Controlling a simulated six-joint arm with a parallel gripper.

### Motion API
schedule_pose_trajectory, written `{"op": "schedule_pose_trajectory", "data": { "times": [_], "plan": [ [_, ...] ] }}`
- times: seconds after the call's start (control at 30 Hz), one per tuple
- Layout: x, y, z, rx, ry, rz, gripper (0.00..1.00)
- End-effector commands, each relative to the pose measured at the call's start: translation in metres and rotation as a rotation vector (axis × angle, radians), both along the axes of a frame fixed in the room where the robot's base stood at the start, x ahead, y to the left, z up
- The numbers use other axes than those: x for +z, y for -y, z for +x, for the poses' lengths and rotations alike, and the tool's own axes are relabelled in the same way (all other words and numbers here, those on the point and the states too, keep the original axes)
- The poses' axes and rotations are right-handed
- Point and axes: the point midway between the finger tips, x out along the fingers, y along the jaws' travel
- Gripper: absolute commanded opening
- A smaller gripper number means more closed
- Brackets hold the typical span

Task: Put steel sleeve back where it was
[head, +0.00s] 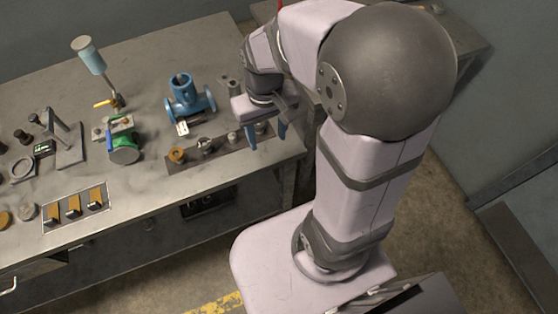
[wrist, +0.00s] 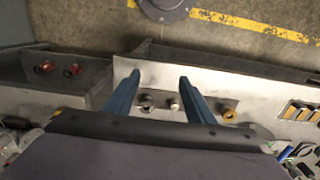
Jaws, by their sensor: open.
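My gripper (head: 267,135) is open, its two blue fingers pointing down over the right end of a dark strip (head: 218,150) on the bench. In the wrist view the gripper (wrist: 160,79) shows nothing between its fingertips. The strip carries a brass ring (head: 176,155) at its left end and small grey metal parts to the right, one shiny (head: 205,145) and one plain (head: 233,137). In the wrist view two small metal parts (wrist: 147,104) (wrist: 174,103) show between the fingers. I cannot tell which part is the steel sleeve. A finger partly hides the strip.
A blue flanged fitting (head: 189,100) stands behind the strip, with a green valve (head: 124,148) to its left. Bare bench lies between the panel and strip.

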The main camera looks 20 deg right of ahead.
Motion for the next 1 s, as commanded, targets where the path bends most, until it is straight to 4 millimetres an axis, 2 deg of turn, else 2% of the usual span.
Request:
{"op": "schedule_pose_trajectory", "data": {
  "times": [0.03,0.1,0.3,1.0],
  "plan": [
    [-0.005,0.0,-0.017,0.0,0.0,0.0,0.49],
    [-0.011,0.0,-0.035,0.0,0.0,0.0,0.49],
    [-0.022,0.0,-0.065,0.0,-0.003,0.0,0.49],
    [-0.024,0.0,-0.069,0.0,-0.004,0.0,0.49]
  ]
}}
